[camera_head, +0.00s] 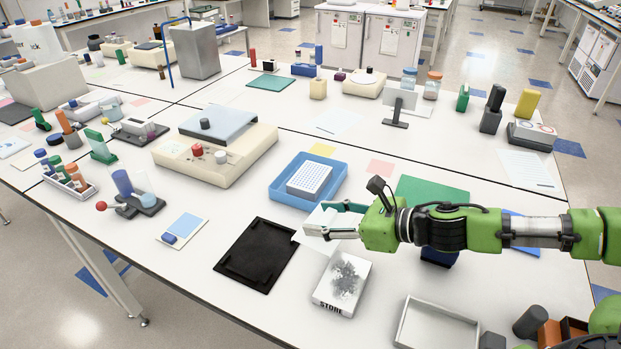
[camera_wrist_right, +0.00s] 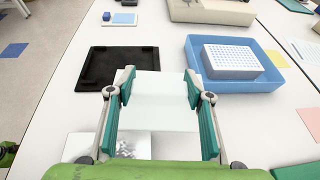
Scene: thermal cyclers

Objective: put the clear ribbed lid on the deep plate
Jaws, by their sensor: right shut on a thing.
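The clear ribbed lid (camera_head: 316,218) is a pale, see-through sheet held between the fingers of my right gripper (camera_head: 326,220). In the right wrist view the lid (camera_wrist_right: 165,102) spans the gap between the two teal fingers and is held above the table; its ribs are hard to make out. The deep plate (camera_head: 310,179), white with rows of wells, sits in the blue tray (camera_head: 276,190). In the right wrist view the plate (camera_wrist_right: 232,58) is ahead and to the right of the lid, apart from it. My left gripper is out of view.
A black mat (camera_head: 257,254) lies left of the lid, partly under its edge in view. A white box of grey bits marked "STORE" (camera_head: 342,284) stands in front. A beige machine (camera_head: 215,155) is behind the mat. A green mat (camera_head: 430,192) lies right of the tray.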

